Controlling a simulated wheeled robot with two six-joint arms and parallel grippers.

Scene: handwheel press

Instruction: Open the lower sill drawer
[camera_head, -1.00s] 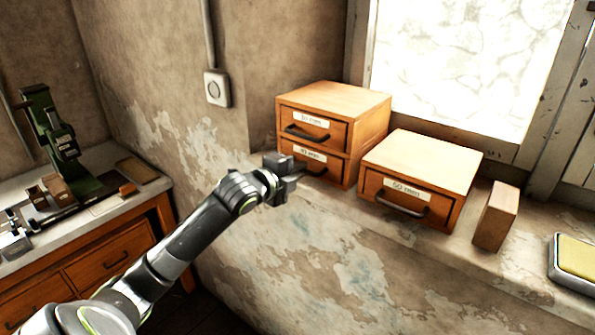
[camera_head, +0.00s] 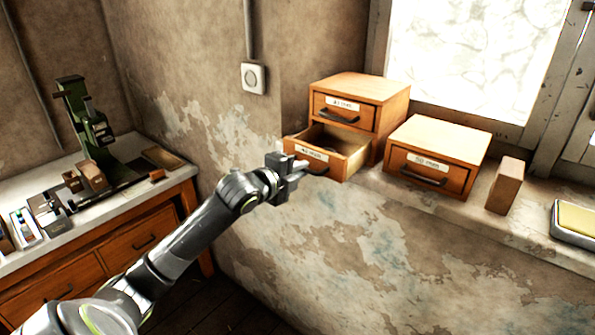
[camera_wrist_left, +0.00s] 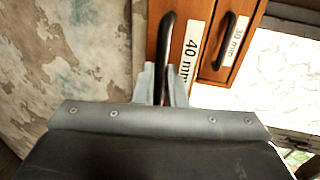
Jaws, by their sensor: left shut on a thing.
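A wooden two-drawer cabinet (camera_head: 368,88) stands on the window sill. Its lower drawer (camera_head: 314,154) is pulled well out, and its inside shows from above. The upper drawer (camera_head: 342,109) is shut. My left gripper (camera_head: 302,166) is at the lower drawer's front, shut on its dark handle (camera_wrist_left: 167,45). In the left wrist view the fingers (camera_wrist_left: 161,84) are on either side of the handle, and the label beside it reads 40 mm. The gripper hides part of the handle. My right gripper is not in view.
A single-drawer wooden box (camera_head: 437,153) and a small wooden block (camera_head: 504,186) stand to the right on the sill (camera_head: 471,212). A tray with a yellow top (camera_head: 577,219) is farther right. A green press (camera_head: 92,124) stands on the left bench.

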